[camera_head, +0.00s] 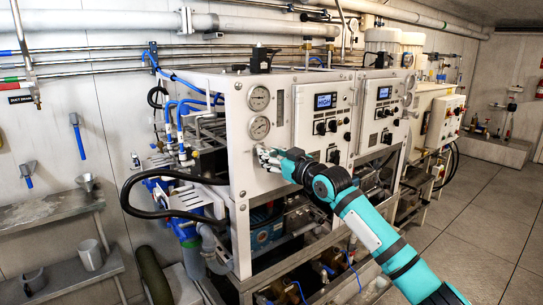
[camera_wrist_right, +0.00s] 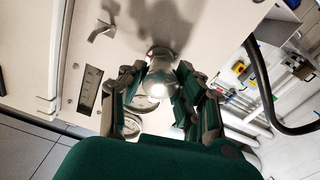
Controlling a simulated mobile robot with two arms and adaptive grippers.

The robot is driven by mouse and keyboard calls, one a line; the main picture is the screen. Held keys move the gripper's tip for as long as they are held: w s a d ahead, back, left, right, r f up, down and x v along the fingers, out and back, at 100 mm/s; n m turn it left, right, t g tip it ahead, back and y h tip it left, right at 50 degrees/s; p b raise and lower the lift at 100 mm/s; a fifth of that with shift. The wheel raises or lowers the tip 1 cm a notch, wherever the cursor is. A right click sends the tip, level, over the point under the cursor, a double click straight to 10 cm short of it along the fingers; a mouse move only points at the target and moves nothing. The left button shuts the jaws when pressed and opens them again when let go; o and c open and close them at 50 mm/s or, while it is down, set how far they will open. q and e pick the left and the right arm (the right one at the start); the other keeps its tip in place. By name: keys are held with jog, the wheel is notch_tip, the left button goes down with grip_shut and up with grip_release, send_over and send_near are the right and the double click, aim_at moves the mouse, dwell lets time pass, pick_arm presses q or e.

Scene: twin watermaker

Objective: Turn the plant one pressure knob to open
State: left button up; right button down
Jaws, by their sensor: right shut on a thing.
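My right gripper (camera_head: 268,157) reaches the white front panel of the near watermaker cabinet (camera_head: 273,188), just below its two round gauges. In the right wrist view, the fingers of this gripper (camera_wrist_right: 160,78) stand on both sides of a pale metal knob (camera_wrist_right: 161,63) on the panel and are shut on it. Which way the knob is turned cannot be told. My left gripper is not in view.
The upper gauge (camera_head: 258,98) and the lower gauge (camera_head: 259,128) sit above the gripper. A control box with a display (camera_head: 325,101) is to their right. A black hose (camera_head: 128,190) loops at the cabinet's left. Tiled floor (camera_head: 480,220) is clear at right.

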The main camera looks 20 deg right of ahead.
jog(key=shift+f, duration=0.4)
jog(key=c, duration=1.4)
grip_release()
jog(key=o, duration=0.5)
jog(key=shift+r, duration=0.25)
jog(key=v, duration=1.2)
